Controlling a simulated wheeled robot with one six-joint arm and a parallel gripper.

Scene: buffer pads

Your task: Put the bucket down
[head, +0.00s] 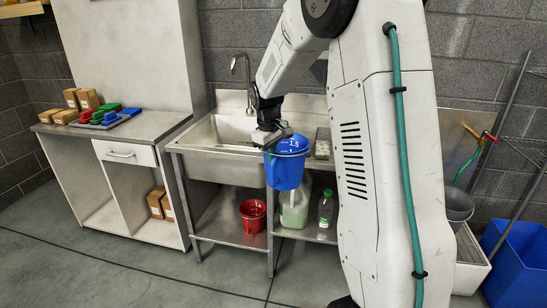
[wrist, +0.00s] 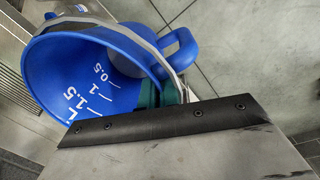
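The blue bucket (head: 287,168), a jug with white volume marks inside, hangs in front of the sink's front edge in the head view. It looks roughly upright and clear of the floor. My gripper (head: 270,136) is at its rim and appears shut on it. In the wrist view the bucket (wrist: 85,70) opens toward the camera, with its blue handle (wrist: 183,48) at the upper right. A green finger pad (wrist: 147,96) shows against its wall; the other fingertip and the exact grip are mostly hidden.
The steel sink (head: 215,165) stands behind the bucket. A red bucket (head: 253,215), a large jug (head: 294,210) and a green bottle (head: 325,208) are on its lower shelf. A counter (head: 120,134) with boxes and coloured pads stands left. A blue bin (head: 518,262) is right; front floor is clear.

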